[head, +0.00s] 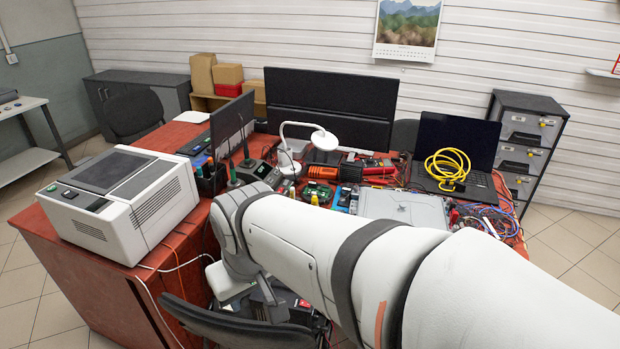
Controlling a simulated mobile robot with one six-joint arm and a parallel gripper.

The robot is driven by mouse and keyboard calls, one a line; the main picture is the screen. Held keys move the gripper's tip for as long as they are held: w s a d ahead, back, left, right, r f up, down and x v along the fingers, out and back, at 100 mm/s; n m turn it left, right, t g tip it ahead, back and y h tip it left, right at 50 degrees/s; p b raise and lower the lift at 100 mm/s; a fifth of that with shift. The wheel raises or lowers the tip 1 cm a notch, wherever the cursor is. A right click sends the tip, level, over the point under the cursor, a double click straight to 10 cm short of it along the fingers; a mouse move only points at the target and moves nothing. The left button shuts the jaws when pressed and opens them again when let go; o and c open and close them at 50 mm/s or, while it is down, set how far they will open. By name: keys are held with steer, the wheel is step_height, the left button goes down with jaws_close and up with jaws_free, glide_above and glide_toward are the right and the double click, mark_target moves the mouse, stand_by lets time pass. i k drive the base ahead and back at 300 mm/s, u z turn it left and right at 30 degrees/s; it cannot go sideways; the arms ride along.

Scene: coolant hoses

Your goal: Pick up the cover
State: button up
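No separate part can be made out for certain as the cover. A flat silver-grey panel or case (402,208) lies on the red workbench, right of centre, partly hidden by my arm. My white arm reaches from the lower right across the bench front and bends down at its far end. My gripper (268,300) seems to be low in front of the bench, among dark shapes behind the chair back. Its fingers cannot be made out, nor whether it holds anything.
A bulky white machine (123,203) stands on the red bench (95,268) at left. A chair (245,328) stands close in front. A white lamp (312,138), tools, a laptop (455,142) with a coiled yellow hose (447,167) and loose cables crowd the bench. Floor shows at right.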

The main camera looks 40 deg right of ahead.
mark_target(417, 211)
steer(key=u, duration=0.05)
steer(key=k, duration=1.9)
steer(key=z, duration=1.05)
steer(key=i, duration=1.7)
steer(key=z, duration=0.1)
